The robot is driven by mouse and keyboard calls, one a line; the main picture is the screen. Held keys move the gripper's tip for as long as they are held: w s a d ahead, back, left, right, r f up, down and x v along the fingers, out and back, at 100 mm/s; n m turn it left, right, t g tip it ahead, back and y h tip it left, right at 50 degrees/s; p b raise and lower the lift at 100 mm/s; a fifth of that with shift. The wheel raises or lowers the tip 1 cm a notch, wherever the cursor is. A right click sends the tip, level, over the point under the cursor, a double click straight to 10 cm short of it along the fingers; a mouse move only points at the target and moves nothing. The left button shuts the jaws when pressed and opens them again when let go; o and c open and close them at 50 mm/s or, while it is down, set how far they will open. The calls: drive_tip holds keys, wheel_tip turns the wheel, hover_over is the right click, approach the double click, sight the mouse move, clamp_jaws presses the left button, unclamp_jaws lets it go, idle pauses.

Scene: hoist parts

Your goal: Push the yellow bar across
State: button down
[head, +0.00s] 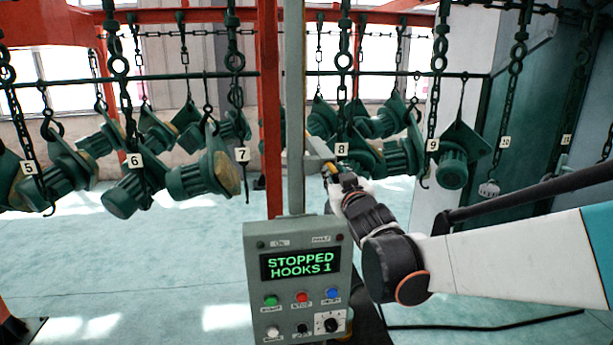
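A small yellow piece (331,167), likely an end of the yellow bar, shows beside a short pale grey arm (318,149) on the grey post (294,110). Most of it is hidden or too small to make out. My gripper (334,176) is at the end of my arm, just right of the post, at or very near the yellow piece. I cannot tell whether they touch. Its fingers are dark and small here, so their opening is unclear.
A control box (298,280) on the post reads "STOPPED HOOKS 1". Green motor-like parts (205,175) hang from chains with numbered tags on both sides, with some close behind my gripper. A red column (270,110) stands left of the post. The pale floor (130,260) at left is clear.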

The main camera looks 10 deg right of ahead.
sight(332, 167)
drive_tip(key=w+b, duration=0.1)
drive_tip(key=w, duration=0.3)
drive_tip(key=shift+f, duration=0.1)
drive_tip(key=shift+r, duration=0.2)
drive_tip(key=c, duration=1.6)
unclamp_jaws()
drive_tip(key=shift+c, duration=0.2)
drive_tip(key=o, duration=0.4)
drive_tip(key=shift+w+f, duration=0.1)
drive_tip(key=shift+w, duration=0.05)
drive_tip(key=shift+c, duration=0.2)
drive_tip(key=s, duration=1.2)
drive_tip(key=shift+s, duration=0.2)
